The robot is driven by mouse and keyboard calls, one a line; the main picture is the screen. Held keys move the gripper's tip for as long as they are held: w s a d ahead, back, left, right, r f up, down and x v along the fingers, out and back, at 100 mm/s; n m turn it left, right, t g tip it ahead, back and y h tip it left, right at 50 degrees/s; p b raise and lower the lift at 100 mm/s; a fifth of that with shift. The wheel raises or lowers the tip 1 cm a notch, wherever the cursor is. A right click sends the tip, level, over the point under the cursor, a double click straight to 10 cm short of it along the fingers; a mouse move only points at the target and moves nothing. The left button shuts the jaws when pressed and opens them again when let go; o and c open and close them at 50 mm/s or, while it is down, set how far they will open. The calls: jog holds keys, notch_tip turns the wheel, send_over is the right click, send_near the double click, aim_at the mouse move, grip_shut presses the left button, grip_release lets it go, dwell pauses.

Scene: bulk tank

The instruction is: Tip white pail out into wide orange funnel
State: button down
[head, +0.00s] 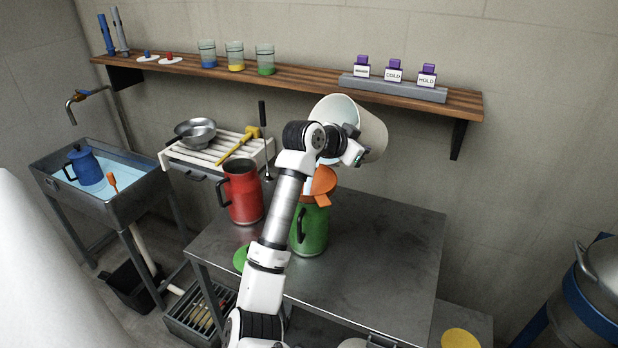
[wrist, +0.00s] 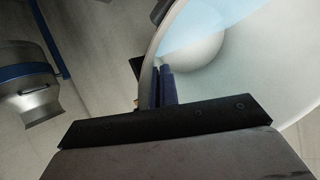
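The white pail (head: 374,130) is held up above the metal table, tilted with its mouth to the left. In the wrist view its pale inside (wrist: 285,60) shows, with a light blue area and a white rounded patch; I cannot tell whether these are liquid. My gripper (head: 355,154) is shut on the pail's wall at the rim; its dark fingers (wrist: 165,85) show in the wrist view. The wide orange funnel (head: 322,182) sits in the top of the green can (head: 312,232), below and left of the pail, partly hidden by my arm.
A red jug (head: 242,190) stands left of the green can. A green disc (head: 240,258) lies near the table's left edge. The wooden shelf (head: 300,78) with jars and bottles runs behind the pail. The table's right side (head: 400,240) is clear.

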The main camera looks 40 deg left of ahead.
jog(key=shift+s+r+t, duration=0.1)
jog(key=shift+s+t, duration=0.15)
jog(key=shift+t, duration=0.35)
dwell(1.5)
jog(key=shift+s+a+t+b, duration=0.15)
jog(key=shift+t+b, duration=0.25)
jog(key=shift+b, duration=0.4)
dwell(0.6)
jog(key=shift+s+a+r+t+h, duration=0.15)
jog(key=shift+s+r+t+h, duration=0.1)
jog(key=shift+s+t, duration=0.35)
jog(key=shift+s+a+r+t+h, duration=0.15)
jog(key=shift+s+r+t+h, duration=0.1)
jog(key=shift+s+t, duration=0.35)
dwell(1.8)
jog(key=w+g, duration=0.1)
jog(key=w+g+p, duration=0.1)
jog(key=w+d+f+g+y, duration=0.1)
jog(key=shift+g, duration=0.4)
